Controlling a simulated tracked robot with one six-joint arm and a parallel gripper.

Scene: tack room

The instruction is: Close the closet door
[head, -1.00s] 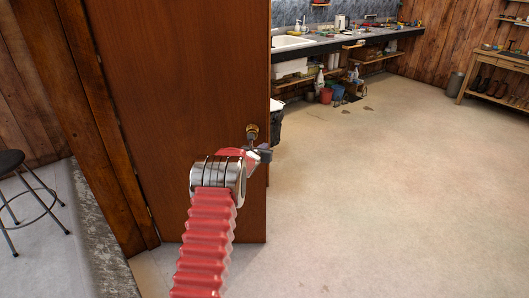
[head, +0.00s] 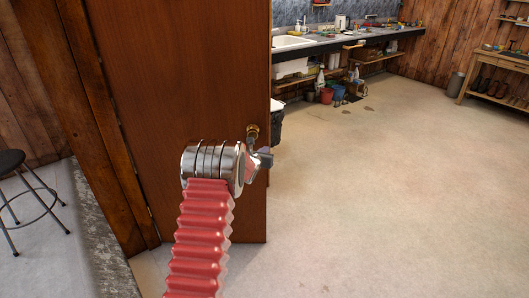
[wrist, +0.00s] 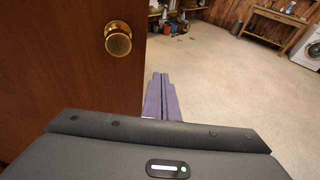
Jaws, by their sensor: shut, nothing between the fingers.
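The closet door (head: 190,85) is a brown wooden panel standing open at the left of the head view, hinged on the frame at its left. Its brass knob (head: 252,131) sits near the free right edge. In the wrist view the door (wrist: 60,70) fills the left side, with the knob (wrist: 118,40) at the upper left. My gripper (head: 264,158) is just below the knob at the door's free edge. In the wrist view its purple-grey fingers (wrist: 161,95) are together and empty, right of the door edge. I cannot tell whether they touch the door.
A counter with a white sink (head: 291,42) runs along the back wall, with buckets (head: 326,96) below. A dark bin (head: 276,122) stands behind the door edge. A stool (head: 12,162) is at far left. The floor (head: 390,190) to the right is clear.

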